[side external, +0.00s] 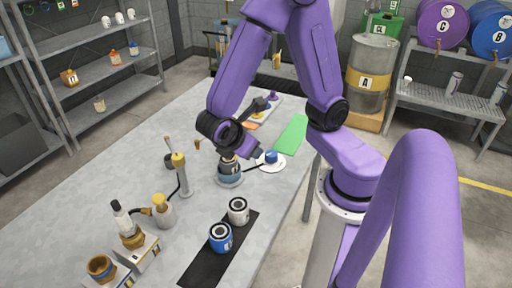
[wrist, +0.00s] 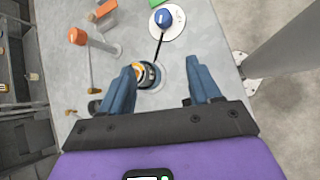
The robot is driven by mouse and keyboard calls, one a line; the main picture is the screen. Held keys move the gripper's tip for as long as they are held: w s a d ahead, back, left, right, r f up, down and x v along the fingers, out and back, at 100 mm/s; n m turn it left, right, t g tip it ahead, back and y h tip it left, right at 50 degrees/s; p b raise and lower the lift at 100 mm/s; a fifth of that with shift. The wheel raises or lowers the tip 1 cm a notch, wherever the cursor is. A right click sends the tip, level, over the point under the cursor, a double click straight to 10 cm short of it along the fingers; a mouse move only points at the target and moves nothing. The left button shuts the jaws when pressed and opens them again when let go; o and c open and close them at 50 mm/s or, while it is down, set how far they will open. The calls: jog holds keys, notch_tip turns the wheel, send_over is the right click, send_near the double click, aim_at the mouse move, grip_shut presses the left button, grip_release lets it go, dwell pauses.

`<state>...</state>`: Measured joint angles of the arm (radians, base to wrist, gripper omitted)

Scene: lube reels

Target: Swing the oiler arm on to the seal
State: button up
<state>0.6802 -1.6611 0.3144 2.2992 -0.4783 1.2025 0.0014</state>
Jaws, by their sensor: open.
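My gripper (side external: 233,156) is open and points down above a round grey-blue base (side external: 229,181) on the bench. In the wrist view, my gripper (wrist: 163,66) has its two blue fingers apart, with the base's orange-and-white ringed top (wrist: 147,74) between them, nearer the left finger. A thin black arm (wrist: 158,48), which looks like the oiler arm, runs from the base to a blue cap (wrist: 164,18) on a white disc (wrist: 177,30). The disc also shows in the side view (side external: 281,163). I cannot tell which part is the seal, or whether the fingers touch anything.
A white can (side external: 238,213) and a blue can (side external: 220,240) stand on a black mat (side external: 200,268) in front. A green sheet (side external: 292,136) lies behind.

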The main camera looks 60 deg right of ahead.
jog(key=shift+s+a+r+m+y, duration=0.15)
jog(key=shift+s+a+r+y, duration=0.1)
jog(key=shift+s+y, duration=0.3)
jog(key=shift+s+a+r+m+y, duration=0.15)
jog(key=shift+s+a+m+y, duration=0.1)
jog(key=shift+s+y, duration=0.3)
jog(key=shift+s+a+r+m+y, duration=0.1)
jog(key=shift+s+a+r+y, duration=0.25)
jog(key=shift+s, duration=0.35)
jog(key=shift+d+f, duration=0.15)
